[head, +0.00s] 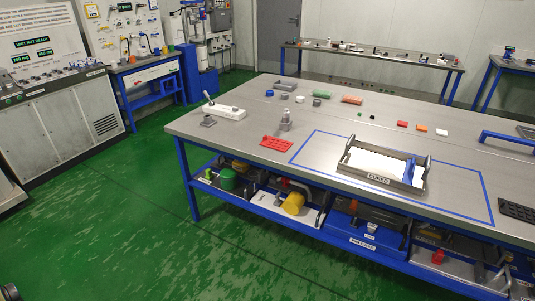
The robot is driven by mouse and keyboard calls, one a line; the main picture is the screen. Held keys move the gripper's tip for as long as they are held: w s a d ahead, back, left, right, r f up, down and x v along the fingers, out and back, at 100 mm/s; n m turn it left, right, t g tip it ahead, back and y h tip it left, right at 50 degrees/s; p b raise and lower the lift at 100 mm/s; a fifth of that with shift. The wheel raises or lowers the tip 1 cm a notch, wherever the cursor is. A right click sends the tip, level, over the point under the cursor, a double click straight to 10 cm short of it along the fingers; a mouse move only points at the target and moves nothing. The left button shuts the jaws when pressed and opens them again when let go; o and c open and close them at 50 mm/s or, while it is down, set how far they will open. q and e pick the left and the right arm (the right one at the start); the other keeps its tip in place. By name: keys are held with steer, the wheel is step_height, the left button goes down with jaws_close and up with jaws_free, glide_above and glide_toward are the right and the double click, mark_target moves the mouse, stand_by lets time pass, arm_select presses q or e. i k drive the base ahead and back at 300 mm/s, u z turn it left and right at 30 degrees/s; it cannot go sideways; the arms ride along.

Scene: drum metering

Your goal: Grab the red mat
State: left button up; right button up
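A small red mat (277,143) lies flat on the grey workbench top (235,133), near its front edge and left of the blue taped outline. It looks ribbed or perforated, and nothing rests on it. A grey upright fitting (286,121) stands just behind it. Neither of my grippers shows in the head view, so nothing of mine is near the mat.
A grey tray (385,179) with white and blue contents stands inside the blue tape. A white block with a lever (224,111) is left of the mat. Small coloured parts lie farther back. A loaded shelf is below. Green floor (130,220) is open in front.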

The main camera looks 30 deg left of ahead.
mark_target(275, 143)
steer(key=z, duration=0.05)
steer(key=k, duration=0.65)
steer(key=u, duration=1.6)
steer(key=i, duration=1.25)
steer(key=u, duration=0.8)
steer(key=i, duration=2)
steer(key=z, duration=1.45)
steer(key=i, duration=1.05)
steer(key=z, duration=1.05)
